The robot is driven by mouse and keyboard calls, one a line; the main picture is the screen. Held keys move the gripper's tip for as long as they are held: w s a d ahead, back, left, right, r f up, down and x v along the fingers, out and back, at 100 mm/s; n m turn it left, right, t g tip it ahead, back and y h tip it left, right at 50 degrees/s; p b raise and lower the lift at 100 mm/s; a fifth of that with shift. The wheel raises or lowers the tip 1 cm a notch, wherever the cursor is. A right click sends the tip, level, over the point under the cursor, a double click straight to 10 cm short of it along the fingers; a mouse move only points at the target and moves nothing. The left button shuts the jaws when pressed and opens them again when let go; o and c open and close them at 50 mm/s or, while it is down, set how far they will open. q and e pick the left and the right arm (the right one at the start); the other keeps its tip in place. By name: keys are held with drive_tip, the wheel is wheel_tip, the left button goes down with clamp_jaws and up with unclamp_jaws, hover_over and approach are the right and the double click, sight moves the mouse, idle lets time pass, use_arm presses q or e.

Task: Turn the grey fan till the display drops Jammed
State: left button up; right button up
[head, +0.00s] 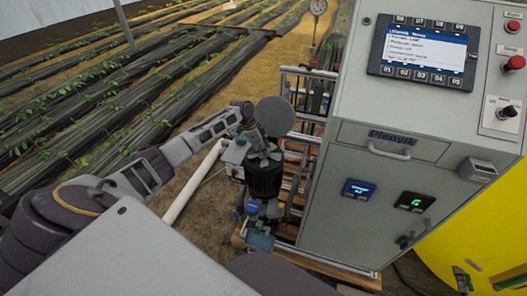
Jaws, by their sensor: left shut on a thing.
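The dark pump motor (264,180) stands upright beside the grey cabinet, low in the middle of the head view. My left gripper (261,151) reaches down onto its top and is shut there. The grey fan at the motor's top is mostly hidden by the fingers. A round grey disc (275,116) stands tilted up just behind the gripper, like an open cover. The display (420,52) on the cabinet is lit with several lines of text, too small to read surely. My right gripper is not in view.
The cabinet (345,215) fills the right side, with a red button (515,62), a black knob (505,112) and two small lit readouts, blue (358,189) and green (414,202). A white pipe (195,182) runs left of the motor. A yellow tank (480,240) stands at right.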

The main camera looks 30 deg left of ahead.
use_arm(q)
drive_tip(key=shift+f+m+b, duration=0.1)
drive_tip(key=shift+m+b, duration=0.3)
drive_tip(key=shift+m, duration=0.3)
drive_tip(key=shift+m+g+b, duration=0.5)
drive_tip(key=shift+m+b, duration=0.05)
drive_tip(key=shift+m, duration=0.25)
drive_tip(key=o, duration=1)
drive_tip(key=shift+a+r, duration=0.25)
drive_tip(key=shift+r, duration=0.35)
drive_tip(key=w+v, duration=0.1)
drive_tip(key=v, duration=0.9)
drive_tip(key=shift+s+a+r, duration=0.3)
drive_tip(key=shift+s+r, duration=0.1)
drive_tip(key=shift+s, duration=0.05)
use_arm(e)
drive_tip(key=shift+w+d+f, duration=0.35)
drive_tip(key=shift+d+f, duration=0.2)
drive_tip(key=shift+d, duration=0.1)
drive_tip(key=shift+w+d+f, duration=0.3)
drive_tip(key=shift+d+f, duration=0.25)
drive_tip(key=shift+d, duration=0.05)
use_arm(q)
drive_tip(key=shift+f, duration=0.1)
